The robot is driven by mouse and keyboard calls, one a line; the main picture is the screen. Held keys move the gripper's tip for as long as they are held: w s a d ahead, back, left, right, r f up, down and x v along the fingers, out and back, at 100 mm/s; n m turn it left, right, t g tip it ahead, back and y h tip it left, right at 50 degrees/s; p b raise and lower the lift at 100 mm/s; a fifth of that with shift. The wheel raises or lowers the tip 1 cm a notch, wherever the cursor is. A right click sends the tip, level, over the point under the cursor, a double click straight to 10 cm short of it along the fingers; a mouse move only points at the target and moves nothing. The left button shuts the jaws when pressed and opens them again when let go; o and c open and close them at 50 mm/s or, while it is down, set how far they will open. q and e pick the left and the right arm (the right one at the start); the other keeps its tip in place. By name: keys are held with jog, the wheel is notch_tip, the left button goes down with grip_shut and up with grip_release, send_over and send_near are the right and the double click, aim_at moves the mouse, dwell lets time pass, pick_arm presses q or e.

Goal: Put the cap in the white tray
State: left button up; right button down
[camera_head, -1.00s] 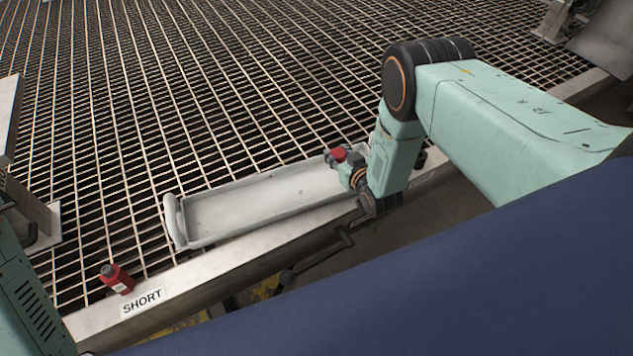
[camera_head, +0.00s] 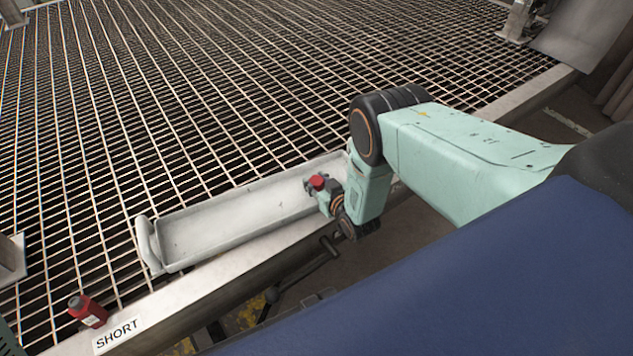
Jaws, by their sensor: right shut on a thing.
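The red cap (camera_head: 317,182) is in the jaws of my right gripper (camera_head: 321,187), at the right part of the white tray. The gripper is shut on it. The white tray (camera_head: 225,222) is long and shallow and lies along the metal ledge. The cap appears over the tray; its exact height above the tray floor is hard to tell. My right arm hides part of the tray's right end.
A metal ledge (camera_head: 190,288) runs along the near side of the tray. Open metal grating (camera_head: 200,100) fills the area behind.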

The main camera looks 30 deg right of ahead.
jog(key=c, duration=0.9)
grip_release()
jog(key=shift+o, duration=0.2)
jog(key=p+v, duration=0.5)
jog(key=v, duration=0.7)
jog(key=shift+p, duration=0.35)
jog(key=s+a+r+g, duration=0.2)
jog(key=s+g, duration=0.2)
jog(key=s, duration=0.6)
jog(key=s+a+r+g, duration=0.2)
jog(key=s+g, duration=0.3)
jog(key=s, duration=0.4)
jog(key=s+a+r+g, duration=0.2)
jog(key=s+g, duration=0.2)
jog(key=s, duration=0.6)
jog(key=shift+s+r+m+g, duration=0.2)
jog(key=shift+s+m+g, duration=0.1)
jog(key=shift+s+g, duration=0.1)
